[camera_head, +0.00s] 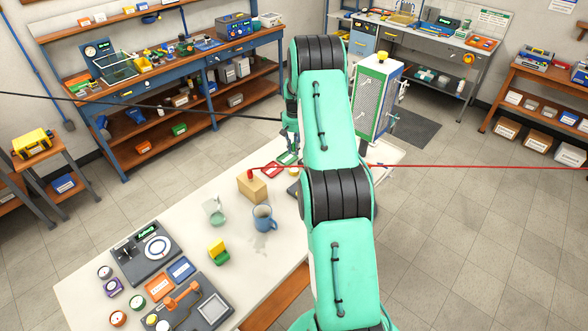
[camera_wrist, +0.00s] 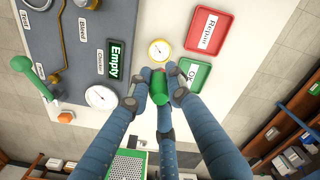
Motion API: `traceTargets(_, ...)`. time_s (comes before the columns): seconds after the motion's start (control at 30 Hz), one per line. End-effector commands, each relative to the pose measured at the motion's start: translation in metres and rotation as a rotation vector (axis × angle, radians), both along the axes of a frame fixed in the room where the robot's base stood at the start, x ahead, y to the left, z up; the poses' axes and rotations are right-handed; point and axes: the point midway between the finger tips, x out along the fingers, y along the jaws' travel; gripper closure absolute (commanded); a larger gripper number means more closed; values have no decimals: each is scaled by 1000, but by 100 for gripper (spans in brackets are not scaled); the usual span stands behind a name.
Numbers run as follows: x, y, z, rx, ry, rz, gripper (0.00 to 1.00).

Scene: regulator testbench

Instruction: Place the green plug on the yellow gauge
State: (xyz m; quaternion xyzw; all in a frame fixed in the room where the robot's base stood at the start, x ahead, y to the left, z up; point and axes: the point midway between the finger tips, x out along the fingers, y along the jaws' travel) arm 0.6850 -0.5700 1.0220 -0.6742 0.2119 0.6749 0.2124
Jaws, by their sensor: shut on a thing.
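My gripper (camera_wrist: 158,80) is shut on the green plug (camera_wrist: 159,92), which sits between the fingertips in the wrist view. The yellow gauge (camera_wrist: 160,50), a small round white dial with a yellow rim, lies on the white table just above the plug in the picture. The plug and the gauge appear apart in this view, but the height between them cannot be judged. In the head view my arm hides much of the work area, and the plug cannot be made out there.
A red Repair tray (camera_wrist: 209,31) and a green OK tray (camera_wrist: 193,77) lie right of the gauge. The dark test panel (camera_wrist: 75,45) with an Empty display (camera_wrist: 115,62) and a white dial (camera_wrist: 101,97) is left. A blue mug (camera_head: 263,217) and wooden block (camera_head: 251,190) stand on the table.

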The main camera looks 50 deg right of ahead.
Motion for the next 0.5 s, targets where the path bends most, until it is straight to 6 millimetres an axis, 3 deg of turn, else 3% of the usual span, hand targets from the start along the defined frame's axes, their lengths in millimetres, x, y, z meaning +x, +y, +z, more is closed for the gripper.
traceTargets(0.5,0,1,-58,1,1,0,100)
